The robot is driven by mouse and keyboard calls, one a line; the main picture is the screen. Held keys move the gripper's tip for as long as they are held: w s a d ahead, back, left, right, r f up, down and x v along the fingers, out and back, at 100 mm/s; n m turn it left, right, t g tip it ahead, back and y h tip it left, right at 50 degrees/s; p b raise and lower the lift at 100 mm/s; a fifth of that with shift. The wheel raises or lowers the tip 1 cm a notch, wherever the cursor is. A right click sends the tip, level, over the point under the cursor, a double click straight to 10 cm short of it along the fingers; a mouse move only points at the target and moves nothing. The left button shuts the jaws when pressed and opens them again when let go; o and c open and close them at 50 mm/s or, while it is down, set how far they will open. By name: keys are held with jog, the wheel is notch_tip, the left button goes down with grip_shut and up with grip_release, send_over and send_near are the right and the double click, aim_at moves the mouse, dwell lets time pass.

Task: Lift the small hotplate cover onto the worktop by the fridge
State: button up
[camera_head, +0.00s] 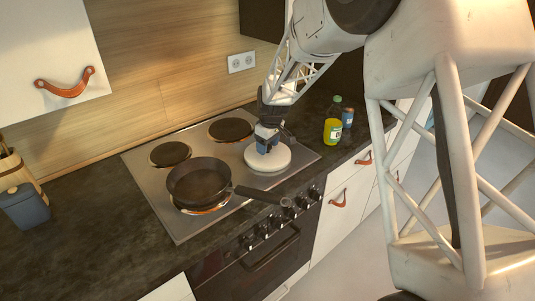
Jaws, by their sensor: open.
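The hotplate cover (267,158), a pale round disc, lies on the front right of the steel hob (165,205). A small blue part shows just above the disc's middle; I cannot tell whether it is the cover's knob or part of my gripper. My gripper (267,143) is right above the cover, pointing down at its centre, with its jaws open. Whether the fingers touch the cover is hidden. The dark worktop (320,116) continues to the right of the hob. I cannot make out the fridge for certain.
A black pan (198,182) sits on the front left hotplate, its handle (262,194) reaching right in front of the cover. A green-yellow bottle (333,128) and a small blue-labelled container (347,118) stand on the right worktop. The rear hotplates (231,129) are bare.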

jog(key=shift+f, duration=0.4)
jog(key=c, duration=1)
jog(key=shift+r, duration=0.15)
jog(key=shift+r, duration=4.9)
